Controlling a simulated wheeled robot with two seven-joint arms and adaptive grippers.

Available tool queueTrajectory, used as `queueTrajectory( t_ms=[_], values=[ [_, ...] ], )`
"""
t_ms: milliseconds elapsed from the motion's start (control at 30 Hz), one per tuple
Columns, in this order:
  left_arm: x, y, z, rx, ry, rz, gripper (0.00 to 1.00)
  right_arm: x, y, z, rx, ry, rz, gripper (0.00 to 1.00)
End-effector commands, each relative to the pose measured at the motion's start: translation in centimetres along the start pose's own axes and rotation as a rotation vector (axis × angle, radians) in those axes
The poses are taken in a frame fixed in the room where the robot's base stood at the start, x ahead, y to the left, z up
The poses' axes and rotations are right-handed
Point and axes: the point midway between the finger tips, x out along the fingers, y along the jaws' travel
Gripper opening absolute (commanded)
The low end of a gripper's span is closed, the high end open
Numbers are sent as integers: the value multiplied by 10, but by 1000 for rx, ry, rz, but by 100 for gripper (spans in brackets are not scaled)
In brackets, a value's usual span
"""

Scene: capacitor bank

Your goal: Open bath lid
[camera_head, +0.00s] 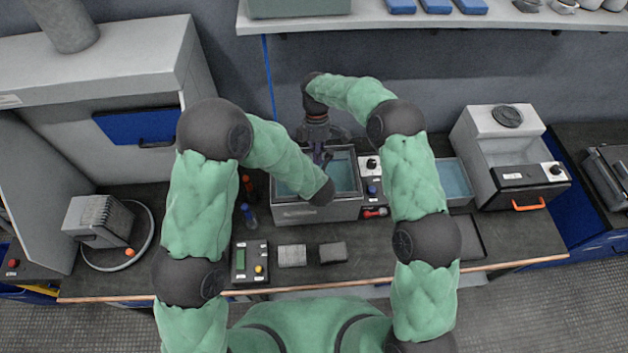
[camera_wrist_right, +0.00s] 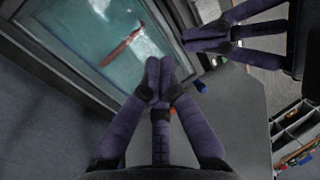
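The bath (camera_head: 318,211) is a grey rectangular box at the middle of the bench. Teal liquid or a clear surface shows inside its rim; I cannot tell a separate lid from it. In the right wrist view the bath (camera_wrist_right: 68,62) lies at upper left, with a thin red-brown streak across the teal. My right gripper (camera_head: 322,155) points down above the bath, and in its wrist view (camera_wrist_right: 158,75) its fingertips are together with nothing between them. My left gripper (camera_wrist_right: 190,40) is near the bath's edge, its fingertips close together; its wrist hides it in the head view.
A control panel (camera_head: 372,189) with knobs adjoins the bath's right side. A second teal tray (camera_head: 455,180) and a white machine (camera_head: 499,130) with an orange handle stand further right. Bottles (camera_head: 249,214), a small keypad box (camera_head: 250,261) and grey blocks (camera_head: 292,255) lie around the front left.

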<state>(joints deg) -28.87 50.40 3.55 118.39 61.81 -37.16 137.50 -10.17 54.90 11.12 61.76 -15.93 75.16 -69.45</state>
Motion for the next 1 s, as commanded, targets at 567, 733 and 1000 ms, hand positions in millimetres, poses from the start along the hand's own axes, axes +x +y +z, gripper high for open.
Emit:
queueTrajectory(
  t_ms=[567, 733, 1000],
  values=[
    [0, 0, 0, 0, 0, 0, 0, 0, 0, 0, 0, 0, 0, 45],
    [0, 0, 0, 0, 0, 0, 0, -1, 0, 0, 0, 0, 1, 45],
    [0, 0, 0, 0, 0, 0, 0, -33, 1, 0, 1, 1, 4, 45]
  ],
)
